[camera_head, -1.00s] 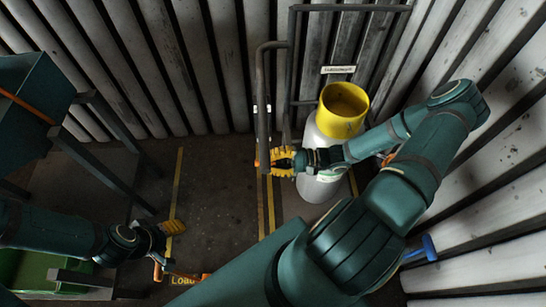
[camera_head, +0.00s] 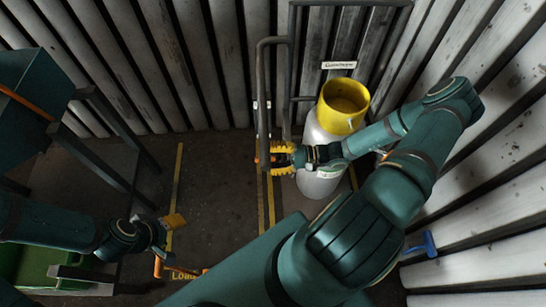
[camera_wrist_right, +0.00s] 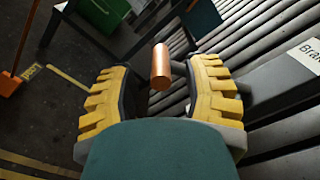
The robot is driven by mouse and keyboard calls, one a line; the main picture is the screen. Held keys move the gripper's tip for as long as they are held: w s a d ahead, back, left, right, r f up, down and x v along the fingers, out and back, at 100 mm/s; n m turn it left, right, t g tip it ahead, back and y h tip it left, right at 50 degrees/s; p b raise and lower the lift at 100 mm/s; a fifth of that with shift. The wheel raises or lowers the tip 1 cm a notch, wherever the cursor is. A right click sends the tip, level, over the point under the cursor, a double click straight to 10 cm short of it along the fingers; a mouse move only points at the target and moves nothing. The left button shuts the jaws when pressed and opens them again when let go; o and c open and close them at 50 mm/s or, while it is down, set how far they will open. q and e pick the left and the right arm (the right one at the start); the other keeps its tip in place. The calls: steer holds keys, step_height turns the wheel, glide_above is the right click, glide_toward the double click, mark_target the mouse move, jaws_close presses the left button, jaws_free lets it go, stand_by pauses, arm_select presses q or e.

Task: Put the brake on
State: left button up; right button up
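A copper-orange handle (camera_wrist_right: 160,67) shows in the right wrist view, between the two yellow fingers of my right gripper (camera_wrist_right: 163,88). The fingers are spread, with a gap to the handle on both sides. A grey post (camera_wrist_right: 285,80) at the right bears a white label (camera_wrist_right: 308,55), cut off and starting with "Bra". In the head view, my right gripper (camera_head: 282,157) is by the upright grey pipe frame (camera_head: 263,95). A little orange (camera_head: 260,161) shows past its fingers. My left gripper (camera_head: 175,221) is at the lower left, above the floor, away from the handle.
A grey cylinder with a yellow top (camera_head: 343,107) stands right of my right gripper, under my right forearm. Corrugated walls close off the back and right. A dark teal hopper (camera_head: 30,95) on a frame stands at the left. The floor (camera_head: 215,200) between is clear.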

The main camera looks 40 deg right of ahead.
steer(key=v, duration=1.2)
stand_by(0.4)
